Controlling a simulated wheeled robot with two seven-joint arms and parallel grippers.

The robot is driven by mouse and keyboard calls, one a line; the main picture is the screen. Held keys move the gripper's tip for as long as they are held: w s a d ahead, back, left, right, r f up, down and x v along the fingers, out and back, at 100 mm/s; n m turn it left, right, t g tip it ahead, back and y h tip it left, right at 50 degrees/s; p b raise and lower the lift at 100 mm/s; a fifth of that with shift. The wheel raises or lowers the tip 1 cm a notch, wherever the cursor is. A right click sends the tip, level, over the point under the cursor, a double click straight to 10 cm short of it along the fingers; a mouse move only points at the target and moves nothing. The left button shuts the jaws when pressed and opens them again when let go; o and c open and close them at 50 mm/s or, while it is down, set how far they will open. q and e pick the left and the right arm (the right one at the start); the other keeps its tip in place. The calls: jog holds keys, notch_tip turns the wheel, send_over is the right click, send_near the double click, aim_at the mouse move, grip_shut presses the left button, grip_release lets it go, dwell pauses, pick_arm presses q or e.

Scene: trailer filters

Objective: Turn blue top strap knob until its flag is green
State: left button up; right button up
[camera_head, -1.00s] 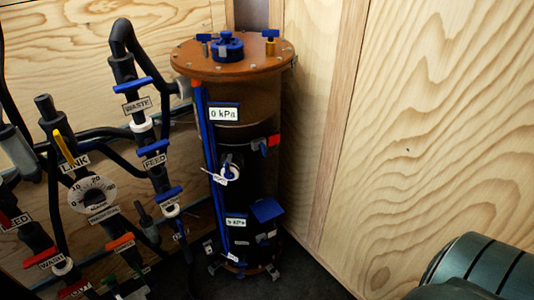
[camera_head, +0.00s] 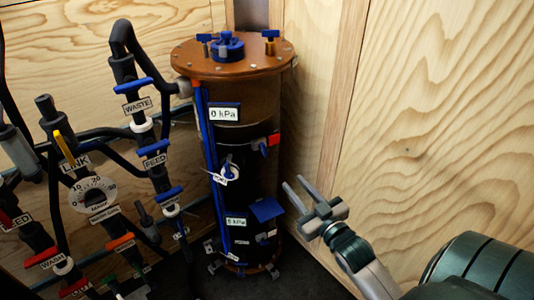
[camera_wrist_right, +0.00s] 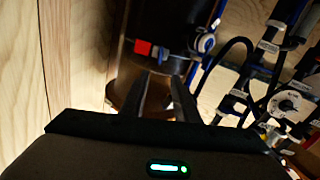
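The blue top strap knob (camera_head: 263,148) sits on the upper strap of the dark filter cylinder (camera_head: 240,185) in the head view. Its flag (camera_head: 274,140) beside it is red; the red flag (camera_wrist_right: 142,47) also shows in the right wrist view, beyond the fingers. My right gripper (camera_head: 295,184) is open and empty, to the right of the cylinder and below the knob, apart from both. In the right wrist view its two fingers (camera_wrist_right: 159,80) point toward the cylinder. My left gripper is not in view.
The cylinder has an orange-brown lid (camera_head: 245,66) with blue knobs. A lower blue flap (camera_head: 266,209) sticks out near my right gripper. Black pipes with labelled valves (camera_head: 137,104) stand left. A plywood wall (camera_head: 440,110) closes the right side.

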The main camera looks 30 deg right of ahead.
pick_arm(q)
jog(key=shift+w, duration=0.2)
pick_arm(e)
jog(key=p, duration=0.2)
send_near(265, 151)
jog(key=w, duration=0.5)
jog(key=w+d, duration=0.1)
jog(key=w, duration=0.1)
jog(key=shift+w, duration=0.4)
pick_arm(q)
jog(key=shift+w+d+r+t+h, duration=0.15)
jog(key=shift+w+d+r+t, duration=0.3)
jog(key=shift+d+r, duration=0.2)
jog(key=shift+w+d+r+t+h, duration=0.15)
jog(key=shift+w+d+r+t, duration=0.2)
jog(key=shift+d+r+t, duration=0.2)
pick_arm(e)
jog(key=shift+w, duration=0.55)
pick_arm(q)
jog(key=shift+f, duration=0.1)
